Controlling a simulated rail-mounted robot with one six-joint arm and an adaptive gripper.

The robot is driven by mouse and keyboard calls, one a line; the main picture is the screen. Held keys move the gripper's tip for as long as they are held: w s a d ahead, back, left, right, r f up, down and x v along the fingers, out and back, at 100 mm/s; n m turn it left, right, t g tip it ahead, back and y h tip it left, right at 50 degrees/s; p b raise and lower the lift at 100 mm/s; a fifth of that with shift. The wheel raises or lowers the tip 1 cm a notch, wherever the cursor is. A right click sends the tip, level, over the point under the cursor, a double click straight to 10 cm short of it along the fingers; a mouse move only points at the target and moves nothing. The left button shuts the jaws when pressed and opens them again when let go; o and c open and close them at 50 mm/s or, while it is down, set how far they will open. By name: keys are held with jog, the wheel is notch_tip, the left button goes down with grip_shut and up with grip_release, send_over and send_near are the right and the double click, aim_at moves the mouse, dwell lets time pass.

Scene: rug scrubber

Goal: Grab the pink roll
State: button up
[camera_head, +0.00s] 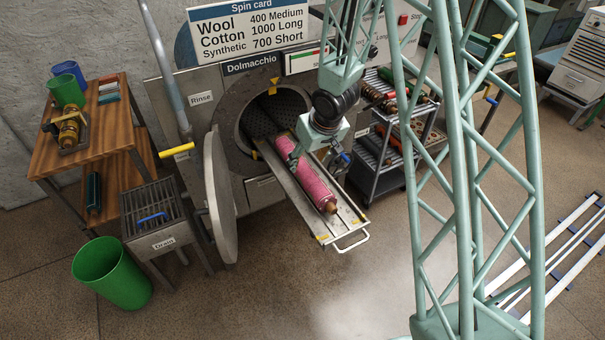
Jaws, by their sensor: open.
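The pink roll (311,184) lies lengthwise on a pulled-out metal tray (335,227) that slopes from the round opening of the machine (262,120) toward the front right. Its near end shows a brown core. My gripper (297,160) is over the upper part of the roll, with one finger at its left side. It is open. The wrist hides part of the roll's right side and the other finger, so I cannot tell whether the gripper touches the roll.
The machine's round door (220,195) stands open left of the tray. A drain stand (160,222), a green bin (112,273) and a wooden table (85,130) are at the left. A loaded cart (395,160) stands close right. Floor in front is clear.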

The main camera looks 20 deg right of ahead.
aim_at(304, 165)
jog(key=shift+b+x, duration=0.45)
jog(key=shift+x, duration=1)
jog(key=shift+b+x, duration=1.05)
jog(key=shift+x, duration=1.55)
jog(key=shift+w+a+r, duration=0.1)
jog(key=shift+w, duration=0.1)
jog(key=c, duration=1.3)
